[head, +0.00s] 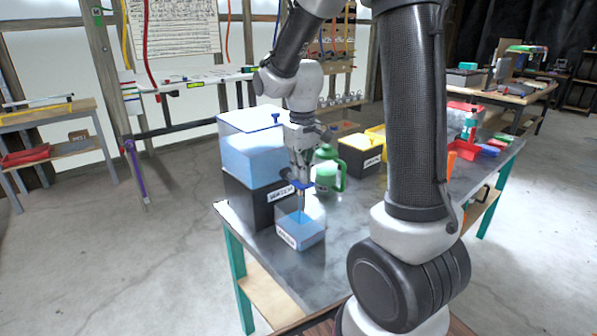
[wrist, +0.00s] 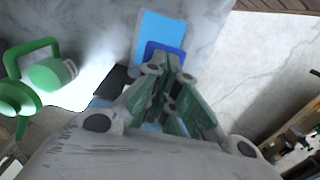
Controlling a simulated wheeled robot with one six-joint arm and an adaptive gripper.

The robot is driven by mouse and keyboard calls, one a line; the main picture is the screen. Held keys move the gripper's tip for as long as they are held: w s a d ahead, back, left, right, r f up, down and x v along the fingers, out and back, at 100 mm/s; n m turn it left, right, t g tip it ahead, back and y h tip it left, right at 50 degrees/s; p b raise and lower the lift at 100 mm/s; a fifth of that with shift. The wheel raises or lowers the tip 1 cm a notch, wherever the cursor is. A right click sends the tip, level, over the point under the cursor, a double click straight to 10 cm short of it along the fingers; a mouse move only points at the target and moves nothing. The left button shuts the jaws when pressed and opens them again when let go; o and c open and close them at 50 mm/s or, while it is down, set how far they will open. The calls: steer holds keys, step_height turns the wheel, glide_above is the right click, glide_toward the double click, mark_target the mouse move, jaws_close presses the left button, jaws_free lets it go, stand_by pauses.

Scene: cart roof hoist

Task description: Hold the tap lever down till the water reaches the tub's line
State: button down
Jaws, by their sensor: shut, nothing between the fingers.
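A clear tank of blue water (head: 252,158) sits on a black base (head: 246,205) at the table's near left corner. The blue tap lever (head: 302,185) sticks out from the base; it also shows in the wrist view (wrist: 178,49). Below it stands a small clear tub (head: 313,242) with a white label and blue water in it; its fill line is too small to make out. A thin bluish streak shows between lever and tub. My gripper (head: 298,178) points down, shut and empty, with its tips at the lever; it also shows in the wrist view (wrist: 167,68). Whether they touch is unclear.
A green watering can (head: 327,176) stands just behind the tap and shows at left in the wrist view (wrist: 48,75). A black box with a yellow lid (head: 360,157) stands beyond it. The grey tabletop (head: 345,215) right of the tub is clear.

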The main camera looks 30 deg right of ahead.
steer(key=shift+r, duration=2.4)
steer(key=shift+r, duration=3)
steer(key=shift+f, duration=3)
steer(key=shift+f, duration=0.1)
